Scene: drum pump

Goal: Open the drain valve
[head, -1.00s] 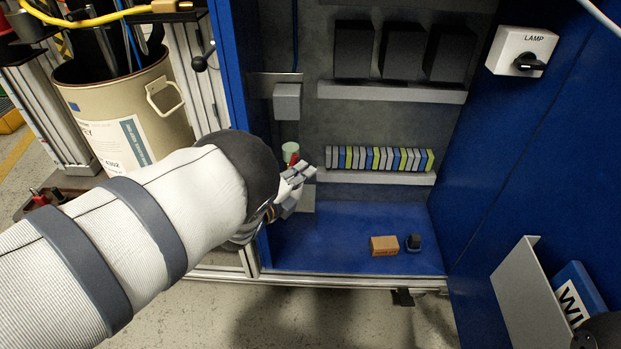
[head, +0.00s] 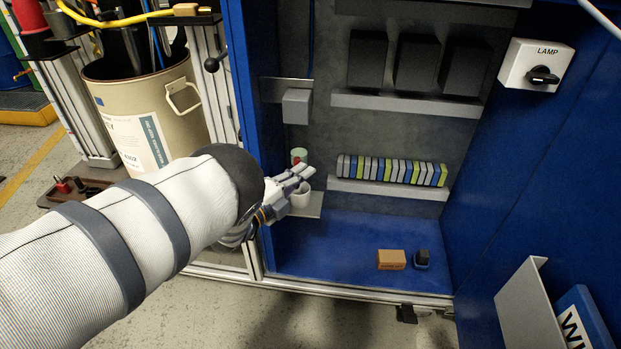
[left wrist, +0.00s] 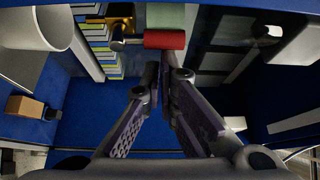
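The drain valve's red handle (head: 297,162) shows at the foot of a pale green bowl (head: 299,154), inside the blue cabinet at the left. In the left wrist view the red handle (left wrist: 165,39) lies crosswise just beyond my fingertips, below the pale green bowl (left wrist: 166,15). My left gripper (head: 303,171) is just below and in front of the handle. In the left wrist view its fingertips (left wrist: 160,68) are close together with nothing seen between them. Contact with the handle cannot be told. My right gripper is not in view.
A white cup (head: 300,196) stands on a small shelf beneath the bowl, close to my gripper. A grey box (head: 297,106) is above. A shelf with a row of coloured modules (head: 392,171) is to the right. An orange-brown box (head: 391,259) lies on the blue floor.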

